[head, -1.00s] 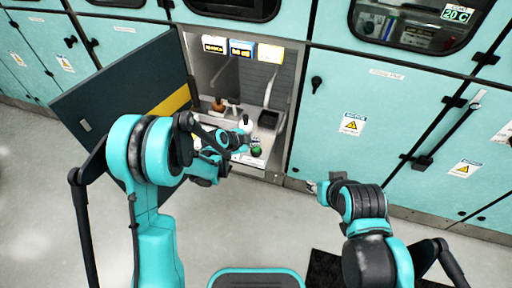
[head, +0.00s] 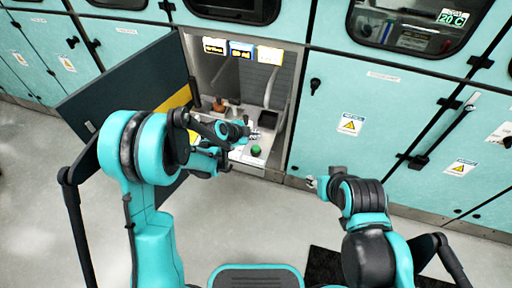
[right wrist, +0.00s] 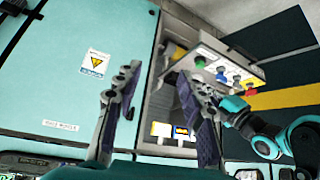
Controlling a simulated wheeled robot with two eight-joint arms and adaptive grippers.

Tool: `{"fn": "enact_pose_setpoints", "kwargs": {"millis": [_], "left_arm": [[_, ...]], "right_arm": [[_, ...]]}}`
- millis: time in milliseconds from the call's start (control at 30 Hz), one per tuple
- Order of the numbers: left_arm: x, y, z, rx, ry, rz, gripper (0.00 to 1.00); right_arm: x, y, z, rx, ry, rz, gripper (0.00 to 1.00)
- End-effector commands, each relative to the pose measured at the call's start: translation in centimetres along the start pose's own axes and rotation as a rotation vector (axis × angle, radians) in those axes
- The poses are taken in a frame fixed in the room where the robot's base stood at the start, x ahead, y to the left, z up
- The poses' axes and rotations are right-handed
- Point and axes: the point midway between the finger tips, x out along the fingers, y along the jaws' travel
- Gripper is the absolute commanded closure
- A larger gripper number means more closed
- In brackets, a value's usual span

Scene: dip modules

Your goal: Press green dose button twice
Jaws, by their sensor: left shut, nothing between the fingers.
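The green dose button (head: 256,151) is a round green knob on the light shelf panel inside the open cabinet bay. It also shows small in the right wrist view (right wrist: 250,92). My left gripper (head: 255,135) is shut and empty; in the head view its tip appears just above and behind the button, with a visible gap. Whether it is above the panel or touching it I cannot tell. My right gripper (right wrist: 158,72) is open and empty, outside the bay to its right; in the head view it is small, near the cabinet door (head: 312,184).
The open dark door (head: 125,90) stands left of the bay. Inside are an orange-brown knob (head: 219,104), a dark tray (head: 273,115) and bright labels (head: 241,49).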

Motion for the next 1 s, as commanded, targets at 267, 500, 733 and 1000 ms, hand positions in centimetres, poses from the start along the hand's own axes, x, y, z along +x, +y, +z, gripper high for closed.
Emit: {"fn": "enact_pose_setpoints", "kwargs": {"millis": [267, 500, 733, 1000], "left_arm": [[0.0, 0.0, 0.0, 0.0, 0.0, 0.0, 1.0], [0.0, 0.0, 0.0, 0.0, 0.0, 0.0, 1.0], [0.0, 0.0, 0.0, 0.0, 0.0, 0.0, 1.0], [0.0, 0.0, 0.0, 0.0, 0.0, 0.0, 1.0]], "right_arm": [[-0.01, 0.0, -0.01, 0.0, 0.0, 0.0, 1.0], [-0.01, 0.0, -0.01, 0.0, 0.0, 0.0, 1.0], [-0.01, 0.0, -0.01, 0.0, 0.0, 0.0, 1.0], [-0.01, 0.0, -0.01, 0.0, 0.0, 0.0, 1.0]]}}
